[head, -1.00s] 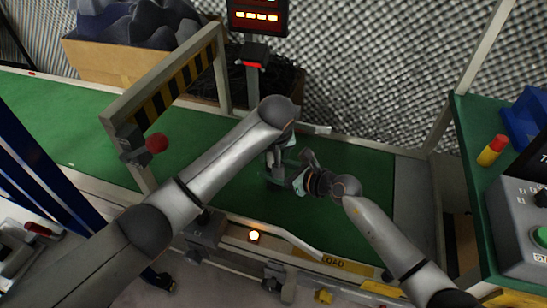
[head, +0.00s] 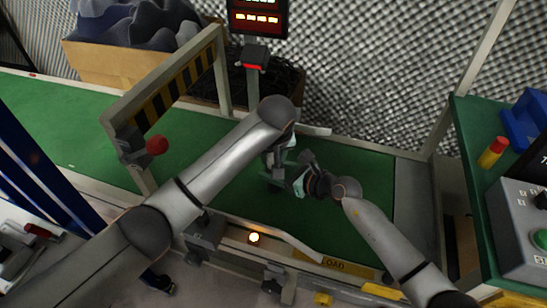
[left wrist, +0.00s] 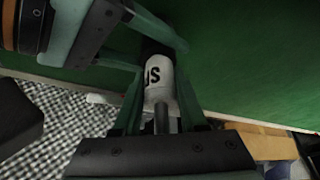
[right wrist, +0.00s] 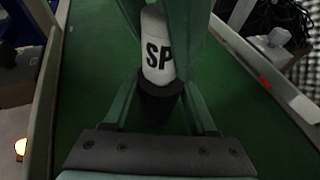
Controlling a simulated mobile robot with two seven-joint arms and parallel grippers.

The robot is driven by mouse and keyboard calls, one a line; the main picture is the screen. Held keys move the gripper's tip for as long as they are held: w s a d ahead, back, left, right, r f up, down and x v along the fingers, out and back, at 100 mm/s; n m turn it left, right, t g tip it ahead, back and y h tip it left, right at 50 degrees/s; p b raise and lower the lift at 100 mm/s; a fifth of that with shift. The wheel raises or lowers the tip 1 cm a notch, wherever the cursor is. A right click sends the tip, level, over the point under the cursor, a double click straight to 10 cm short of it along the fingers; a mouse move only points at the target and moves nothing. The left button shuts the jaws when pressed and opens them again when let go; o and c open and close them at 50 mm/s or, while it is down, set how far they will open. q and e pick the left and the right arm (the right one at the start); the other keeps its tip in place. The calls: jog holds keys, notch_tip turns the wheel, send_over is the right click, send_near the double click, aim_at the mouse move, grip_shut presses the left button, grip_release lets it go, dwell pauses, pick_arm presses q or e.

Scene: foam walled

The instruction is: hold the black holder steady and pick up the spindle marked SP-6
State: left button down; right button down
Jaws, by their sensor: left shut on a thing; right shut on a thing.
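The white spindle (left wrist: 158,78) with a grey shaft stands between the fingers of my left gripper (left wrist: 160,105), which is shut on it. The letters "SP" show on the spindle (right wrist: 158,55) in the right wrist view; its number is out of sight. The spindle's lower end meets the black holder (right wrist: 160,100); I cannot tell whether it is still seated there. My right gripper (right wrist: 160,115) is shut on the holder from the side, low over the green belt. In the head view, my left gripper (head: 277,172) and right gripper (head: 300,184) come together, largely hiding both things.
The green belt (head: 350,195) is clear around the grippers. A striped gate (head: 175,85) with a red knob (head: 157,145) stands to the left. A cardboard box (head: 110,62) of grey foam and a display post (head: 258,20) are behind. A control box (head: 518,235) is at right.

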pick_arm(q)
notch_tip(320, 180, up, 10)
jog(key=shift+f, duration=0.1)
pick_arm(e)
jog(key=shift+d+f, duration=0.1)
jog(key=shift+c, duration=0.6)
grip_release()
jog(key=v, duration=1.2)
